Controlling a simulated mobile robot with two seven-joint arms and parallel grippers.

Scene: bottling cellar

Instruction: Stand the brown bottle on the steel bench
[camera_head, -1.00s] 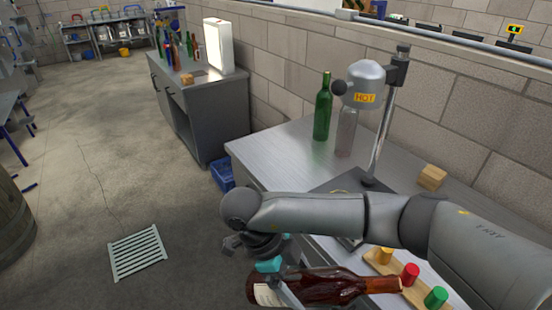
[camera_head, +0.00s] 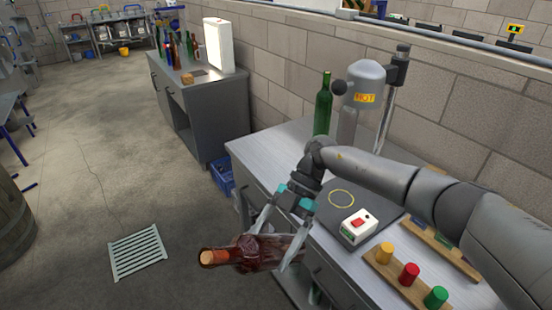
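The brown bottle (camera_head: 245,252) lies roughly level in the air in front of the steel bench (camera_head: 262,155). Its tan-topped neck points left, and its base end is partly behind a finger. My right gripper (camera_head: 271,246), on the arm coming in from the right, is shut on the bottle's body, with one finger on each side. The gripper reaches down past the bench's front edge. My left gripper is not in view.
On the bench stand a green bottle (camera_head: 322,104), a heater marked HOT (camera_head: 365,85), a dark plate with a yellow ring (camera_head: 341,199), a red-switch box (camera_head: 359,226) and a rack with yellow, red and green pegs (camera_head: 397,279). The bench's left end is clear.

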